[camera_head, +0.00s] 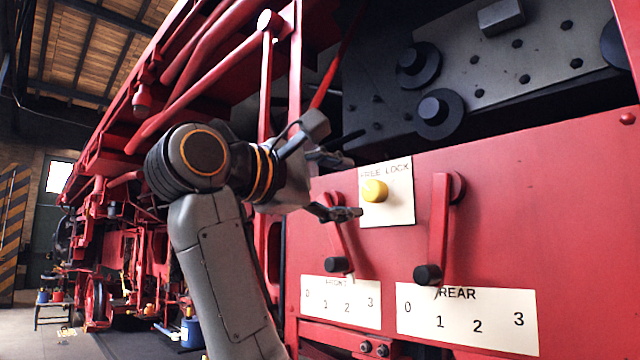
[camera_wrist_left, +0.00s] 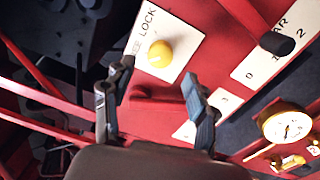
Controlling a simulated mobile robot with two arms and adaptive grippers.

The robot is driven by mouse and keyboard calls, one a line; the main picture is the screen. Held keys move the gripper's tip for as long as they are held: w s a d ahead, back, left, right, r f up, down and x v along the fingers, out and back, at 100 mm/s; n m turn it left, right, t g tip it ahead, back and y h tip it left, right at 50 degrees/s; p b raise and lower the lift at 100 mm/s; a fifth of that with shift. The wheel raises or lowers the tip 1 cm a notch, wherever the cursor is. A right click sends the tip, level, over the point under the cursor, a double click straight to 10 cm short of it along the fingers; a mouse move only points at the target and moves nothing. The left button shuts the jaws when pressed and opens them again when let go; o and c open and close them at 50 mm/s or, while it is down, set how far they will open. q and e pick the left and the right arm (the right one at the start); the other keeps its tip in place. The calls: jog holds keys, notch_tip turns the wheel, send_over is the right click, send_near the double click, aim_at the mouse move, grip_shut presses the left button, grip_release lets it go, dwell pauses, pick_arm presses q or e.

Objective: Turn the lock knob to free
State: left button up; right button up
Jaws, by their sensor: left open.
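The yellow lock knob (camera_head: 374,191) sits on a white plate (camera_head: 400,212) marked FREE and LOCK, on the red panel. In the left wrist view the knob (camera_wrist_left: 160,54) is beyond my fingertips, between their lines and nearer the left finger. My left gripper (camera_head: 350,186) is open and empty, just left of the knob and apart from it. In the wrist view its two fingers (camera_wrist_left: 155,92) are spread wide. The knob's pointing direction cannot be told. My right gripper does not show.
Two red levers with black grips, the front lever (camera_head: 338,235) and the rear lever (camera_head: 438,230), hang beside and below the knob plate. The front lever is close under my gripper. A brass gauge (camera_wrist_left: 286,126) shows in the wrist view. Red rods (camera_head: 266,90) stand behind my arm.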

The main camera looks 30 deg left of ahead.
pick_arm(q)
jog(key=v, duration=0.5)
jog(key=shift+s+a, duration=0.1)
dwell(0.4)
